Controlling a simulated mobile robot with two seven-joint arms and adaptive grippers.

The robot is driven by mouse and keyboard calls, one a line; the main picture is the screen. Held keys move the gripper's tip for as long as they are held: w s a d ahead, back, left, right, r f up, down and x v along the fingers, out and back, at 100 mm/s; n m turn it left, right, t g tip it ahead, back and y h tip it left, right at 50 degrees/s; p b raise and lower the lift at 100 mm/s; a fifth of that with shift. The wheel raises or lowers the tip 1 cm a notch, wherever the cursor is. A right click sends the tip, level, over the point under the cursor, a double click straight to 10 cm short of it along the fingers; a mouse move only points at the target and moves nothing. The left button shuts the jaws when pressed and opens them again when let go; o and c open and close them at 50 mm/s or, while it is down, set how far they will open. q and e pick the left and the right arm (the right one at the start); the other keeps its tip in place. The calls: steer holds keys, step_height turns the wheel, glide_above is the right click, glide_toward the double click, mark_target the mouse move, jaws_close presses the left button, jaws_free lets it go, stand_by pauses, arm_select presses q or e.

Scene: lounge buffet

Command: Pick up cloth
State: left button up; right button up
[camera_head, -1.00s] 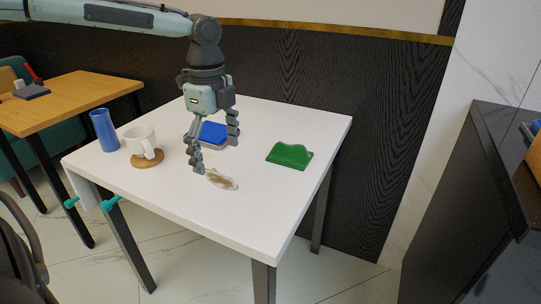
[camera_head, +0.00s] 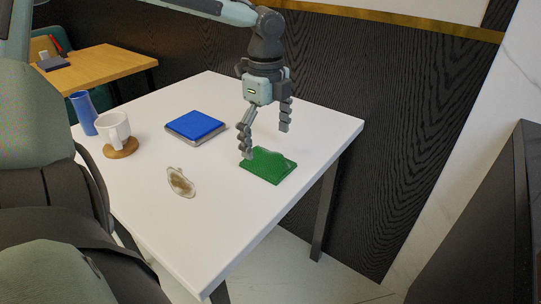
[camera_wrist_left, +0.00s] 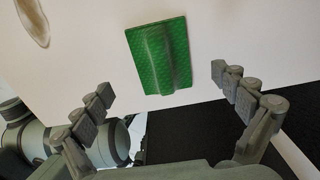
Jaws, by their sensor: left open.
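A green cloth (camera_head: 268,166) lies on the white table (camera_head: 225,205) near its right edge, with a raised fold along it. My left gripper (camera_head: 265,143) is open and empty, pointing down above the cloth's far side. In the left wrist view the cloth (camera_wrist_left: 160,56) lies ahead of and between the two open fingers (camera_wrist_left: 165,92), apart from both. My right gripper is not in view.
A blue-topped pad (camera_head: 195,125), a white mug (camera_head: 116,128) on a round wooden coaster (camera_head: 122,149) and a blue cup (camera_head: 84,112) stand farther left. The front of the table is clear.

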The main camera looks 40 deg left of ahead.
mark_target(267, 153)
arm_select(q)
step_height(267, 153, down, 4)
steer(key=shift+w+f, duration=0.15)
steer(key=c, duration=2.1)
steer(key=shift+c, duration=0.2)
